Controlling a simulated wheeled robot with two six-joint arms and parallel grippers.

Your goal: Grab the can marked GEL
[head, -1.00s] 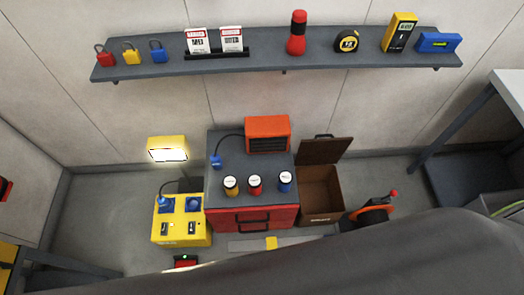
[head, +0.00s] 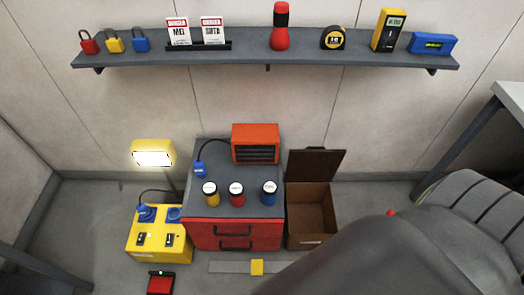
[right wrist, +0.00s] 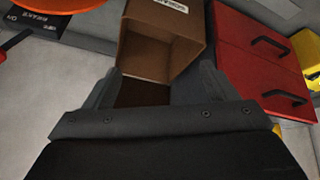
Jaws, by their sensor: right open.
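Three cans with white lids stand upright in a row on the grey top of a red drawer cabinet (head: 232,236): a yellow can (head: 210,196), a red can (head: 236,197) and a blue can (head: 269,196). The markings are too small to read, so I cannot tell which is GEL. My right gripper (right wrist: 160,76) is open and empty in the right wrist view, with the brown box between and beyond its fingers. No can shows there. My right arm fills the lower right of the head view. My left gripper is not in view.
An orange heater (head: 256,144) stands behind the cans, with a cable and blue plug (head: 200,169) beside it. The open brown box (head: 312,212) is right of the cabinet. A yellow power box (head: 160,236) and lit lamp (head: 153,155) are left. A loaded shelf (head: 270,58) hangs above.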

